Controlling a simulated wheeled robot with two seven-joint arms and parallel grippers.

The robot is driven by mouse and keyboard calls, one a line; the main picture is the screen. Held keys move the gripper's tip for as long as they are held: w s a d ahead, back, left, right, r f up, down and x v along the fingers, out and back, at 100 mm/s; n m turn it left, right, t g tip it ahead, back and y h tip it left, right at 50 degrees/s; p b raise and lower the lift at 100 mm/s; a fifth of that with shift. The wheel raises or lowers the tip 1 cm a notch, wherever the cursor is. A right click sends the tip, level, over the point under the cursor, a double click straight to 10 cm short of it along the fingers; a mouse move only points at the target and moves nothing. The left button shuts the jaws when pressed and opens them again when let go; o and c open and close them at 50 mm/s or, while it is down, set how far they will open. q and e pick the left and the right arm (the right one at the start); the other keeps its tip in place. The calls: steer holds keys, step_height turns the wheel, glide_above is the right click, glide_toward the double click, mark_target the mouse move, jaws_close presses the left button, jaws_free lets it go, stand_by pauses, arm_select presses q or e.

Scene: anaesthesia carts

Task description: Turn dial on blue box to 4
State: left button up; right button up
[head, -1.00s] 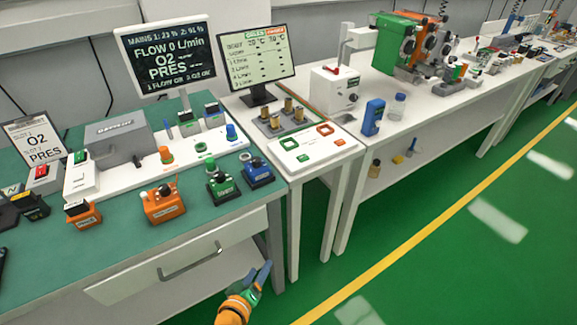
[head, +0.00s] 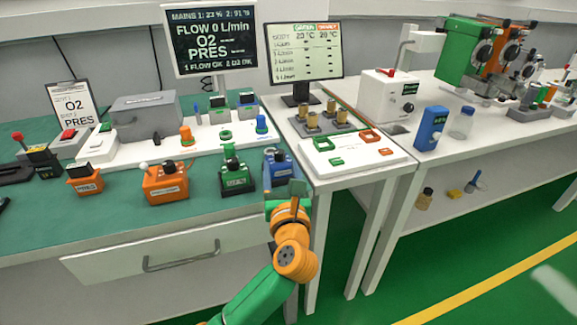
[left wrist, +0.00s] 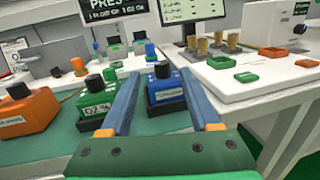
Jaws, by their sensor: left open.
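The blue box (head: 278,168) stands at the right front corner of the green-topped table, with a black dial (head: 281,153) on top. The blue box also shows in the left wrist view (left wrist: 166,93), with its dial (left wrist: 162,70) pointing up. The dial's setting is too small to read. My left gripper (head: 286,190) is just in front of the blue box and partly covers its lower front. In the left wrist view its two blue fingers (left wrist: 160,76) are open, appearing on either side of the box. Nothing is held between them. My right gripper is not in view.
An orange box (head: 166,185) is farther left. A white bench (head: 350,160) with brass cylinders adjoins on the right. A drawer handle (head: 182,258) juts out below the tabletop.

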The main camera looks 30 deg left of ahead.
mark_target(280, 157)
arm_select(q)
steer(key=shift+w+d+f+n+h, duration=0.15)
steer(key=shift+w+f+n+h, duration=0.1)
steer(key=shift+f+n+h, duration=0.15)
steer(key=x, duration=0.6)
steer(key=shift+w+a, duration=0.2)
steer(key=shift+a, duration=0.2)
steer(key=shift+s+r, duration=0.1)
steer(key=shift+c, duration=0.2)
steer(key=shift+p, duration=0.3)
jaws_close()
